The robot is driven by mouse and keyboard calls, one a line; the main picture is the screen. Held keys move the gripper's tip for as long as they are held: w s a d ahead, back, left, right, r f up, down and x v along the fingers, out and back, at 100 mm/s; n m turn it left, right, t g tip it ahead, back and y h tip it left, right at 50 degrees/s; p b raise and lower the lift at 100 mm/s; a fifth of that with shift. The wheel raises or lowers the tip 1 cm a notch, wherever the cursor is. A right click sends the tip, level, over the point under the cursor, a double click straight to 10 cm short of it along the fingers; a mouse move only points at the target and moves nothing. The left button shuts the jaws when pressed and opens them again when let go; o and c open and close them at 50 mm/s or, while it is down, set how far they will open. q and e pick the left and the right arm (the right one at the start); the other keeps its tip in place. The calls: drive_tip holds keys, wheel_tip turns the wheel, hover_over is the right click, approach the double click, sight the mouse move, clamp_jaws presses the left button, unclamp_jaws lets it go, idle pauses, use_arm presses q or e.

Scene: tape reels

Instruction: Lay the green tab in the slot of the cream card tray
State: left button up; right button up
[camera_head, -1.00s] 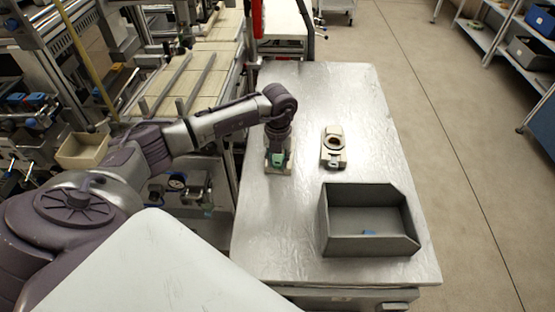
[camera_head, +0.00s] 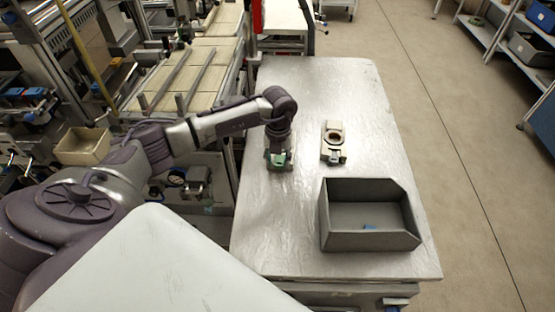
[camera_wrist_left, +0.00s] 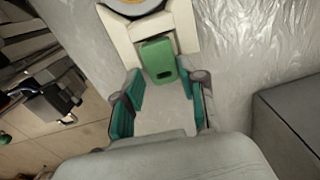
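In the left wrist view the green tab (camera_wrist_left: 160,60) lies at the near end of the cream card tray (camera_wrist_left: 119,34), between its two cream arms. It looks set in the slot, but I cannot tell if it sits fully flat. My left gripper (camera_wrist_left: 165,78) is open, its teal fingers spread to both sides and nearer the camera than the tab, with nothing between them. In the head view the left gripper (camera_head: 278,160) points down over the left side of the metal table and mostly hides the tray and tab. My right gripper is not in view.
A second cream holder (camera_head: 333,130) with a round opening stands to the gripper's right. A grey bin (camera_head: 370,242) with a small blue piece (camera_head: 370,227) inside stands at the front right. The metal table (camera_head: 310,90) is clear at the back.

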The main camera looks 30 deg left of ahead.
sight(278, 163)
use_arm(q)
drive_tip(key=shift+o, duration=0.5)
drive_tip(key=shift+r, duration=0.25)
drive_tip(key=shift+r+p, duration=0.65)
drive_tip(key=shift+p, duration=0.1)
wheel_tip(278, 163, up, 11)
drive_tip(key=b, duration=0.3)
drive_tip(key=shift+r, duration=0.2)
drive_tip(key=shift+f, duration=0.1)
